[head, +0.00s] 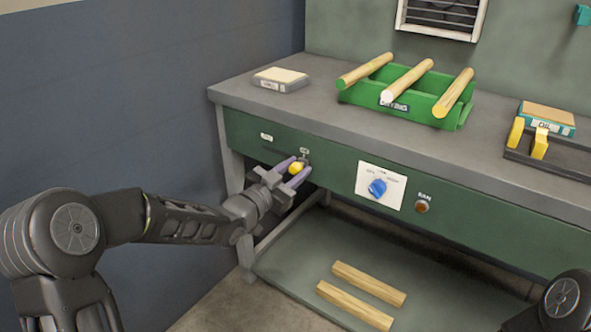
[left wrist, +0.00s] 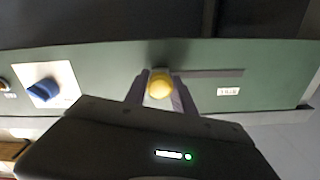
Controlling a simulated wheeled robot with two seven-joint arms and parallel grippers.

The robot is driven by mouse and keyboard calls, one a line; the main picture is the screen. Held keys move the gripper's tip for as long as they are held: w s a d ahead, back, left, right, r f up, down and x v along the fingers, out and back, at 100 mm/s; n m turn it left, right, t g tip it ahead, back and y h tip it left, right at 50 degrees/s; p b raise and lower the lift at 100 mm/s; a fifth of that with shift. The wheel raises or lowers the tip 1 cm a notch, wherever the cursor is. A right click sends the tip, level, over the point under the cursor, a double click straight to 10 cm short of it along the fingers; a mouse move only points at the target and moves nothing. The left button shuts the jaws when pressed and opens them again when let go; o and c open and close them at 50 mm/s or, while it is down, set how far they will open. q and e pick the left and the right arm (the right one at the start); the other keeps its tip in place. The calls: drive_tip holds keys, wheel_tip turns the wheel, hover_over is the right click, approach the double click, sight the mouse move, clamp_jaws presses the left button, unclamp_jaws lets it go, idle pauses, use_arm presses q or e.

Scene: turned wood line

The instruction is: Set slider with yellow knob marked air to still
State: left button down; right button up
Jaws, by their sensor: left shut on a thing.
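The yellow knob (head: 296,168) of the slider is on the green front panel (head: 335,178) of the bench, under a small label (head: 305,152). My left gripper (head: 293,170) is shut on the knob, one finger on each side. In the left wrist view the yellow knob (left wrist: 160,85) sits between the two fingers (left wrist: 159,93). A dark slot (left wrist: 208,73) runs from the knob toward a white label (left wrist: 228,91) on the right; the wording is too small to read. My right gripper is not in view; only part of my right arm shows.
A blue dial (head: 377,187) on a white plate and a brown button (head: 421,206) are to the right on the panel. A green rack (head: 400,99) with wooden rods stands on the bench top. Two wooden bars (head: 360,293) lie on the lower shelf.

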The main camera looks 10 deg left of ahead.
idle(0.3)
use_arm(q)
drive_tip(key=w+a, duration=0.1)
drive_tip(key=a, duration=0.3)
drive_tip(key=w+a+p, duration=0.1)
drive_tip(key=w+a, duration=0.1)
drive_tip(key=a, duration=0.1)
drive_tip(key=w+a+p, duration=0.1)
drive_tip(key=a, duration=0.3)
drive_tip(key=shift+w+a+r, duration=0.1)
drive_tip(key=shift+w+a, duration=0.2)
drive_tip(key=c, duration=1.1)
unclamp_jaws()
drive_tip(key=shift+o, duration=0.2)
drive_tip(key=shift+p, duration=0.3)
approach(266, 147)
drive_tip(key=shift+p+v, duration=0.45)
drive_tip(key=shift+v, duration=0.45)
